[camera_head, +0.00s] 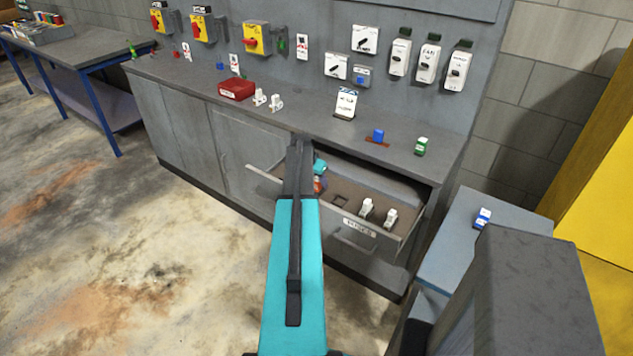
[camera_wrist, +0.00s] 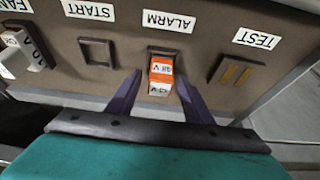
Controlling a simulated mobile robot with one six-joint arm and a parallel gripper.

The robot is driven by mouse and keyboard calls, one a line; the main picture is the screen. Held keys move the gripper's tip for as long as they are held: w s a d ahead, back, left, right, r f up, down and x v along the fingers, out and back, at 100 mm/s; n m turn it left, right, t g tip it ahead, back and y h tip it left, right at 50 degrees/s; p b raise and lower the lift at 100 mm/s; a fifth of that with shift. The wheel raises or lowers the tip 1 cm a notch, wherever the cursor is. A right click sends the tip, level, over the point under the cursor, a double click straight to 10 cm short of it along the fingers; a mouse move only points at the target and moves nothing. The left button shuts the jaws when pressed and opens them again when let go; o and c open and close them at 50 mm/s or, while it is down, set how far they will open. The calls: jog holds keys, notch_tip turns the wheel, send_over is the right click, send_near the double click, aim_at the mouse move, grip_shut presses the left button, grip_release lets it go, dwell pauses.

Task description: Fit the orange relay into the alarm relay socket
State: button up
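The orange relay (camera_wrist: 161,75), with white lettered faces, stands at the alarm relay socket (camera_wrist: 163,50) below the ALARM label (camera_wrist: 167,21) in the wrist view. It appears seated in the socket, though its base is partly hidden. My gripper (camera_wrist: 159,80) has one dark finger on each side of the relay, with narrow gaps showing; it looks open around it. In the head view the relay is a small orange-red patch (camera_head: 318,186) in the open drawer (camera_head: 405,229), beside my teal gripper body (camera_head: 320,167), mostly hidden by my arm.
An empty START socket (camera_wrist: 97,53) lies left and a TEST socket (camera_wrist: 234,73) with tan strips lies right. A white relay (camera_wrist: 27,48) stands at the far left. Two white relays (camera_head: 366,206) (camera_head: 390,216) stand in the drawer. The counter (camera_head: 300,128) is above.

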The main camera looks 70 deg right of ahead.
jog(key=shift+r, duration=0.1)
jog(key=shift+r, duration=0.15)
jog(key=b+v, duration=0.2)
jog(key=v, duration=0.9)
jog(key=shift+a+r+b, duration=0.3)
jog(key=shift+r+b, duration=0.05)
jog(key=shift+b, duration=0.05)
jog(key=shift+r, duration=0.1)
dwell(0.5)
